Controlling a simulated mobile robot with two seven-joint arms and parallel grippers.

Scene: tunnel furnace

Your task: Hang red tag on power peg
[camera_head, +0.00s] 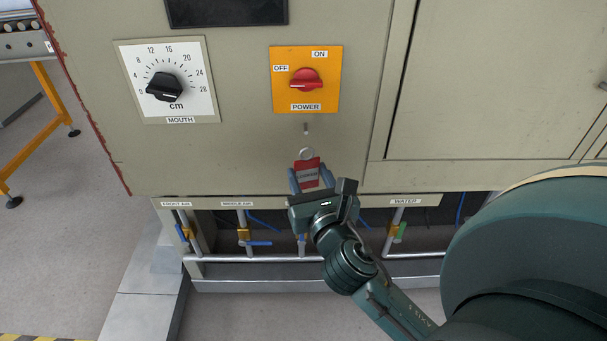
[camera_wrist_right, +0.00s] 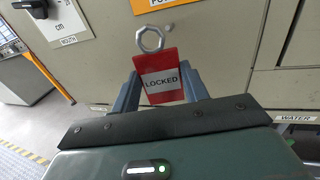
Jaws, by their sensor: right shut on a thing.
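The red tag (camera_head: 307,174) reads LOCKED on a white label and has a metal ring (camera_head: 306,153) at its top. It also shows in the right wrist view (camera_wrist_right: 160,62), with its ring (camera_wrist_right: 150,39) above it. My right gripper (camera_head: 311,180) is shut on the tag, one blue finger at each side. The power peg (camera_head: 306,128) is a small stub on the panel, under the orange POWER plate (camera_head: 277,92). The ring is a little below the peg in the head view and apart from it in the picture; depth between them is hard to tell. My left gripper is not in view.
A red power knob (camera_head: 306,80) and a black MOUTH dial (camera_head: 164,88) sit on the beige panel (camera_head: 240,150). Below the panel are valves (camera_head: 243,236) and a horizontal pipe (camera_head: 260,259). A roller conveyor with an orange leg (camera_head: 45,90) stands at left.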

